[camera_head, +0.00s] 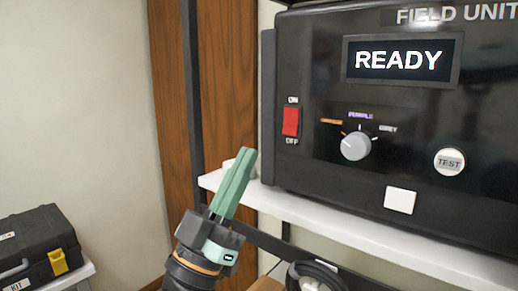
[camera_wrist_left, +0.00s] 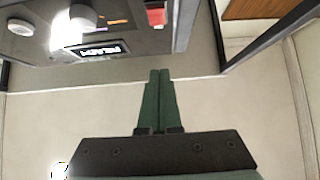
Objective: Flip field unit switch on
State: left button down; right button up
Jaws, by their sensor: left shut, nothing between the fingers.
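The black field unit (camera_head: 410,150) stands on a white shelf at the right of the head view, its display (camera_head: 402,60) reading "READY". Its red switch (camera_head: 291,122) is on the left of the panel, between the labels ON above and OFF below. My left gripper (camera_head: 247,152) is shut and empty, its green fingers pointing up, left of and below the switch and apart from it. In the left wrist view, the shut fingers (camera_wrist_left: 160,74) point towards the unit's edge, and the red switch (camera_wrist_left: 156,17) shows at the top. My right gripper is not in view.
The white shelf edge (camera_head: 330,222) runs below the unit, with a dark rack post (camera_head: 194,100) to the left. A black toolbox (camera_head: 38,245) sits at lower left.

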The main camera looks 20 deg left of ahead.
pick_arm(q)
jog(key=shift+s+a+f, duration=0.2)
jog(key=shift+s+f, duration=0.15)
jog(key=shift+s, duration=0.2)
jog(key=shift+s+a+f, duration=0.15)
jog(key=shift+s+f, duration=0.2)
jog(key=shift+s, duration=0.15)
jog(key=w+f+g+y, duration=0.1)
jog(key=w+f+g, duration=0.1)
jog(key=f, duration=0.4)
jog(key=w+f+n+g+y+p, duration=0.1)
jog(key=w+f, duration=0.1)
jog(key=f, duration=0.4)
jog(key=w+f+g+y, duration=0.2)
jog(key=f, duration=0.5)
jog(key=shift+w+d+n+g, duration=0.2)
jog(key=shift+d+n+g, duration=0.1)
jog(key=shift+d+n, duration=0.1)
jog(key=s+f+g+y+p, duration=0.1)
jog(key=s+f+g, duration=0.3)
jog(key=f, duration=0.8)
jog(key=s+f+g+y+p, duration=0.1)
jog(key=s+f+g, duration=0.2)
jog(key=f, duration=1)
jog(key=s+a+f+g+y, duration=0.1)
jog(key=s+f+g, duration=0.3)
jog(key=s+f, duration=0.8)
jog(key=shift+s+a+f+p, duration=0.2)
jog(key=shift+a+f+p, duration=0.05)
jog(key=shift+p, duration=0.1)
